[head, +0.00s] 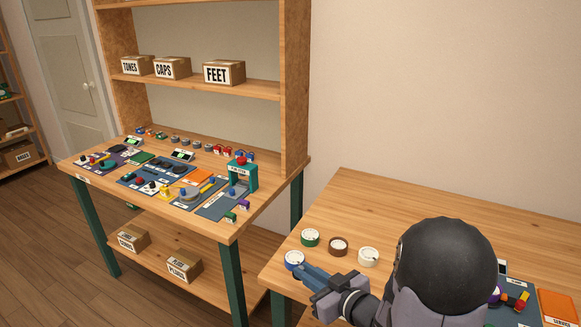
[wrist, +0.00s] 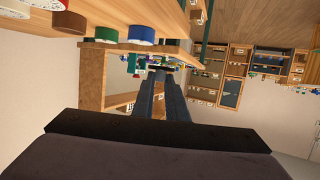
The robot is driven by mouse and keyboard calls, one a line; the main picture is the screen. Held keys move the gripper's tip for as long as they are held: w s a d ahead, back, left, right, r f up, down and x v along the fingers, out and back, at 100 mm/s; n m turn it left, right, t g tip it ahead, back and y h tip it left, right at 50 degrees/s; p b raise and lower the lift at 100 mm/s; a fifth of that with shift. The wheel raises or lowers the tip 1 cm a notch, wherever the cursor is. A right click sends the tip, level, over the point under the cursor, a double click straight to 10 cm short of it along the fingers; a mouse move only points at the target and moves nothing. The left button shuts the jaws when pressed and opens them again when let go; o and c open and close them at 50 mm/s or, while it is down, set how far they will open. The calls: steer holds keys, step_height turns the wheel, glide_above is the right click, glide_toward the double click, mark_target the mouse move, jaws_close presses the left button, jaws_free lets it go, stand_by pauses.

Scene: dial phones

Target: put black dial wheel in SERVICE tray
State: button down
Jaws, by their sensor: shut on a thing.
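My gripper (head: 303,271) is over the left edge of the right-hand table, close to the blue dial wheel (head: 294,260) in the head view. In the wrist view its long fingers (wrist: 163,72) are shut on a small dark thing at their tips. It looks like the black dial wheel, but it is too small to make out clearly. An orange tray (head: 558,306) lies at the right edge of the head view, with a label that seems to begin with SERV and is cut off.
Green (head: 310,238), brown (head: 338,246) and white (head: 368,256) dial wheels stand on the table near the gripper. A blue mat (head: 522,312) with small parts lies beside the orange tray. The table's back right is clear. A workbench (head: 215,228) with many parts stands left.

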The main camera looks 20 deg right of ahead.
steer(key=d+m+h, duration=0.1)
steer(key=d, duration=0.4)
steer(key=w+d+m+h, duration=0.1)
steer(key=d, duration=0.5)
steer(key=d+m+h, duration=0.1)
steer(key=d, duration=0.4)
steer(key=shift+w+d+r+h, duration=0.1)
steer(key=shift+w+d+h, duration=0.1)
steer(key=shift+w+h, duration=0.15)
steer(key=s+d+m+h, duration=0.1)
steer(key=d+m+h, duration=0.1)
steer(key=d, duration=0.6)
step_height(320, 180, up, 4)
steer(key=m+g+h+b, duration=0.1)
steer(key=m+g+h, duration=0.4)
steer(key=m+h, duration=0.4)
glide_above(558, 314)
steer(key=shift+n+h, duration=0.3)
steer(key=shift+h, duration=0.05)
steer(key=shift+d+f+b, duration=0.2)
steer(key=shift+f+b, duration=0.25)
steer(key=shift+f, duration=4.55)
steer(key=shift+f, duration=0.2)
steer(key=shift+a+f, duration=0.1)
steer(key=shift+f, duration=0.1)
